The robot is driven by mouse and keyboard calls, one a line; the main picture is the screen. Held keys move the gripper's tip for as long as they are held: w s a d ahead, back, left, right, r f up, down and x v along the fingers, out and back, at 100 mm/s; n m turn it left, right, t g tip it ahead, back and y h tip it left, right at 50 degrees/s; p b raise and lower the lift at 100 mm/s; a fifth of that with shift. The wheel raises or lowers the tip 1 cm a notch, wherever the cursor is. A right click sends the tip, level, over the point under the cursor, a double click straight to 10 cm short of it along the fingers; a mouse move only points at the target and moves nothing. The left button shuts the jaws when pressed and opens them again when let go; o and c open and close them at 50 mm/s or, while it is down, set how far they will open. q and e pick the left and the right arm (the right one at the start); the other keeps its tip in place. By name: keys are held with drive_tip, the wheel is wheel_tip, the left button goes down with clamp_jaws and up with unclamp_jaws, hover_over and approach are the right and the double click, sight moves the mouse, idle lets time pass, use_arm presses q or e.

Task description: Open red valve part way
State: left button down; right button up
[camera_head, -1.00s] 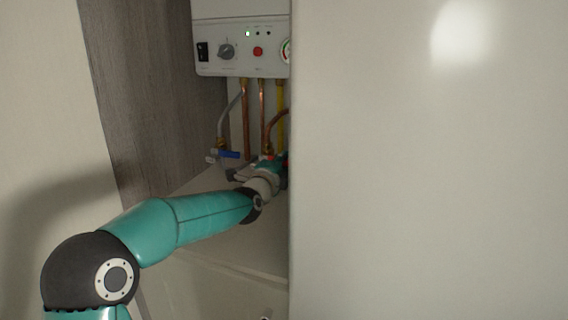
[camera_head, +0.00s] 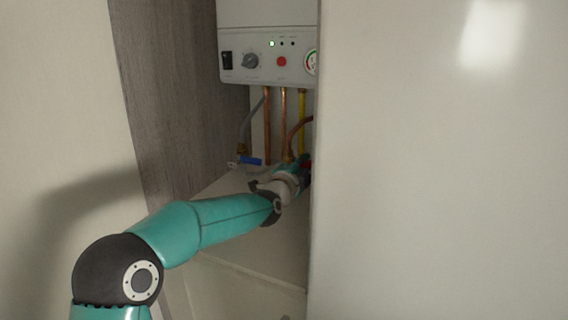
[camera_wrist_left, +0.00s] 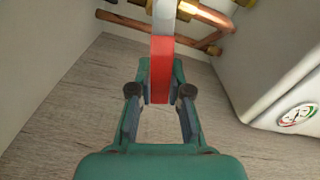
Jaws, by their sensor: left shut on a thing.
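The red valve handle (camera_wrist_left: 160,75) is a flat lever, red at its near end and bare metal farther up, in the left wrist view. My left gripper (camera_wrist_left: 160,92) is shut on the red end, with a finger on each side. In the head view my left gripper (camera_head: 298,172) is below the boiler's pipes. It is partly hidden by the edge of the pale panel, and only a little red (camera_head: 308,165) shows beside it. My right gripper is in neither view.
The white boiler (camera_head: 262,70) hangs above, with copper pipes (camera_head: 267,125) and a yellow pipe (camera_head: 302,105) below it. A blue-handled valve (camera_head: 250,161) is left of my gripper. A large pale panel (camera_head: 440,180) blocks the right side. A grey wood wall (camera_head: 175,100) stands left.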

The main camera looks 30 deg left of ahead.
use_arm(q)
drive_tip(key=shift+a+r+n, duration=0.2)
drive_tip(key=shift+r+n, duration=0.2)
drive_tip(key=shift+n, duration=0.6)
drive_tip(key=shift+a+r+n, duration=0.2)
drive_tip(key=shift+r+n, duration=0.2)
drive_tip(key=shift+n, duration=0.6)
drive_tip(key=c, duration=1.1)
unclamp_jaws()
drive_tip(key=shift+a, duration=0.1)
drive_tip(key=shift+r, duration=0.1)
drive_tip(key=shift+s, duration=0.1)
drive_tip(key=s, duration=0.8)
drive_tip(key=s+d, duration=0.1)
drive_tip(key=s, duration=0.2)
drive_tip(key=shift+s, duration=0.4)
